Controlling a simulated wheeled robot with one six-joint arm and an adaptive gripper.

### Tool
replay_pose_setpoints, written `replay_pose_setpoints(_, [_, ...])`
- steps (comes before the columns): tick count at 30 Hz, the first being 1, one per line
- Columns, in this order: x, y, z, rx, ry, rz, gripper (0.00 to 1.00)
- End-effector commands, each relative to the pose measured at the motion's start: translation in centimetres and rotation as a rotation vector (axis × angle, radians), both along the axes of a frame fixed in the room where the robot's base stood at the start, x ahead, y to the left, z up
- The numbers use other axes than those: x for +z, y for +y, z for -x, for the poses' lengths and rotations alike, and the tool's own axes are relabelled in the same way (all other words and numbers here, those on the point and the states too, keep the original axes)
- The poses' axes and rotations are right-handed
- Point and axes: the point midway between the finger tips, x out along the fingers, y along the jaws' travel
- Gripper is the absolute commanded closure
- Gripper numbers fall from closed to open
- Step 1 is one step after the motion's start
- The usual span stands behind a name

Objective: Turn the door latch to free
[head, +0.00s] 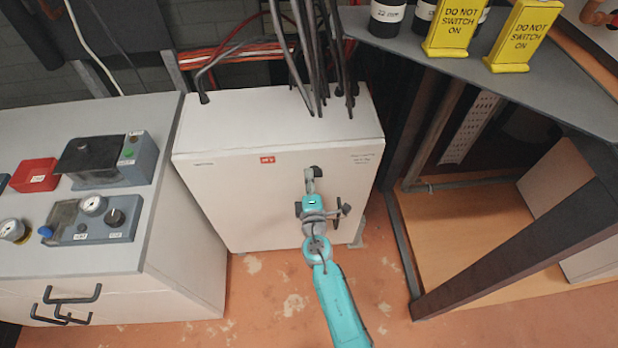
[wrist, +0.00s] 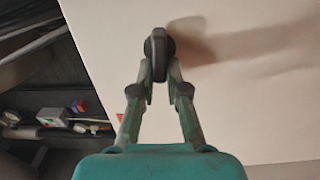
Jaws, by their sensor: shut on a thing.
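The door latch (wrist: 158,42) is a dark round base with a grey lever, on a white panel in the wrist view. My gripper (wrist: 160,78) has its two fingers closed on the lever, one on each side. In the head view my gripper (head: 312,186) is against the front of the white cabinet (head: 230,195), right of its middle. The latch there is small and mostly covered by my gripper, so its turn angle cannot be told from that view.
A grey control bench (head: 165,215) with gauges and boxes stands at the left. Dark cables (head: 315,60) rise from the cabinet top. A dark-framed table (head: 520,85) with yellow "do not switch on" signs (head: 523,38) is at the right. Floor in front is bare.

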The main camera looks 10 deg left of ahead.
Motion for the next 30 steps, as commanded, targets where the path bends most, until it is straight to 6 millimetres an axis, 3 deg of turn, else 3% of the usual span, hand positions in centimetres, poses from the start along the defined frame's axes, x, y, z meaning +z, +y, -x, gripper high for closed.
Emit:
replay_pose_setpoints(5, [-0.1, 0.1, 0.0, 0.002, 0.001, 0.001, 1.00])
replay_pose_setpoints(6, [-0.1, 0.1, 0.0, 0.002, 0.001, 0.001, 0.79])
replay_pose_setpoints(8, [-0.1, 0.1, 0.0, 0.002, 0.001, 0.000, 0.64])
replay_pose_setpoints(9, [-0.1, 0.1, 0.0, 0.002, 0.001, 0.000, 0.61])
replay_pose_setpoints(20, [-0.1, -0.1, 0.5, 0.001, 0.001, 0.000, 0.61])
replay_pose_setpoints(30, [-0.2, -1.5, 5.5, 0.002, 0.003, 0.000, 0.61])
